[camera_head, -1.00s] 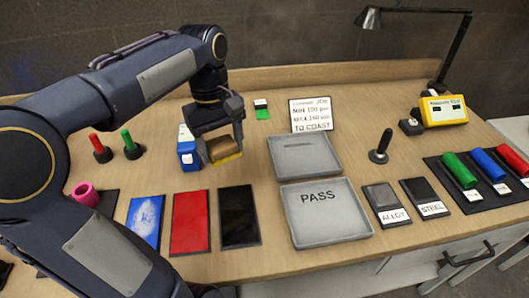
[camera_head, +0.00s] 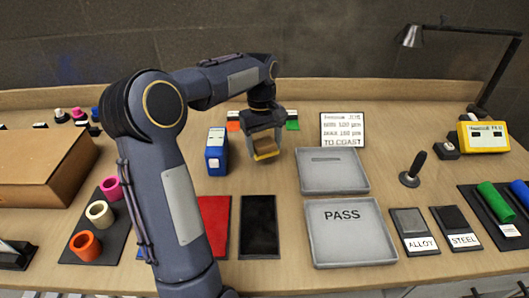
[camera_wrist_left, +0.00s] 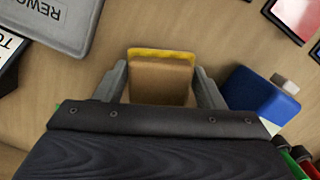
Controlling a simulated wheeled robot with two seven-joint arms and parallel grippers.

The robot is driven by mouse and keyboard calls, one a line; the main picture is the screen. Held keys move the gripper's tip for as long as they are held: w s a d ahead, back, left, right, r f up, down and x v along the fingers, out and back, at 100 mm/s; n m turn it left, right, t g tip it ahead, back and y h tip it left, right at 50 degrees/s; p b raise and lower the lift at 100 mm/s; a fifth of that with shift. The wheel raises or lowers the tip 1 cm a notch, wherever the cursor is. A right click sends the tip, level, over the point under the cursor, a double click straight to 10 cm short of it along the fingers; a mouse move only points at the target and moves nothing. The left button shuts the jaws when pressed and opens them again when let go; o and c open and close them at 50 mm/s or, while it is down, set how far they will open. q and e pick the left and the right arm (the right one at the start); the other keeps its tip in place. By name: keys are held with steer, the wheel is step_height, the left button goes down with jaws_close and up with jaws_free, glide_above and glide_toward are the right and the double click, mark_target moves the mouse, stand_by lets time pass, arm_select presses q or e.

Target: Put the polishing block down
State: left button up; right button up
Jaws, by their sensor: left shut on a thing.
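The polishing block (camera_head: 265,147), brown with a yellow face, is between the fingers of my left gripper (camera_head: 264,139), which is shut on it. In the left wrist view the block (camera_wrist_left: 161,76) sits between the two fingers, its yellow edge on the far side. I cannot tell whether the block touches the bench (camera_head: 290,225). A blue box-shaped thing (camera_head: 217,150) stands just left of the gripper in the head view and also shows in the left wrist view (camera_wrist_left: 258,100). My right gripper is not in view.
A grey tray (camera_head: 368,182) and a PASS tray (camera_head: 377,255) lie to the right. A red panel (camera_head: 217,214) and a black panel (camera_head: 258,228) lie in front. A cardboard box (camera_head: 30,190) and coloured rolls (camera_head: 100,213) are at the left. A job sign (camera_head: 342,129) stands behind.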

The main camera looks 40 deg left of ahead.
mark_target(264, 153)
arm_select(q)
steer(key=shift+w+a+f, duration=0.15)
steer(key=shift+w+f, duration=0.1)
steer(key=shift+f, duration=0.1)
step_height(264, 153, down, 3)
steer(key=shift+w+f, duration=0.1)
